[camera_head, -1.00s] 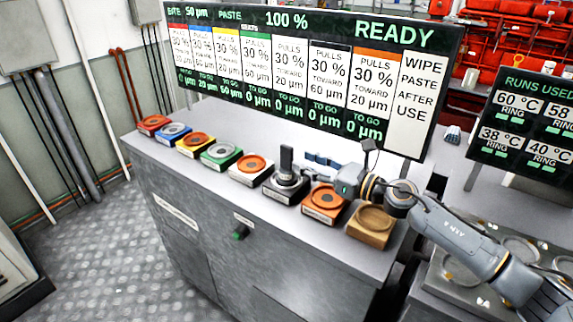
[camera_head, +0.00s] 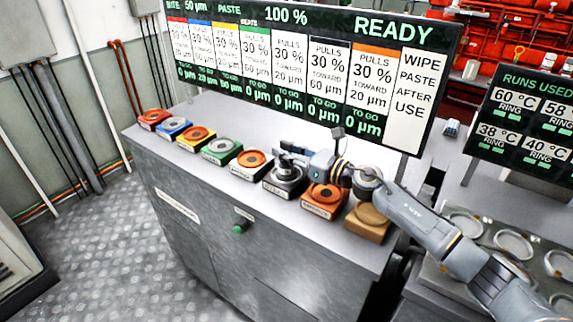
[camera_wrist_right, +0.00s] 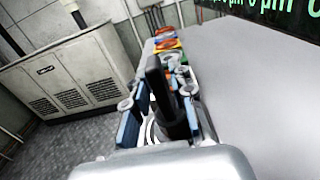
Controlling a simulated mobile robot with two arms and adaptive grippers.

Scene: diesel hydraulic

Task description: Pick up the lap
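The lap (camera_head: 286,172) is a dark round piece with an upright black handle. It sits on the dark square plate (camera_head: 270,187) in the row on the bench. My right gripper (camera_head: 290,156) is at the handle and hides most of it in the head view. In the right wrist view the black handle (camera_wrist_right: 156,85) stands between the blue-padded fingers of the right gripper (camera_wrist_right: 160,105). A gap shows beside the handle, so the gripper looks open around it. My left gripper is in neither view.
An orange plate (camera_head: 322,205) and a tan block (camera_head: 367,228) stand right of the lap, below my right arm. A green plate (camera_head: 221,151) and other coloured plates stand to the left. A display board (camera_head: 300,80) rises behind. The bench front (camera_head: 250,265) drops to the floor.

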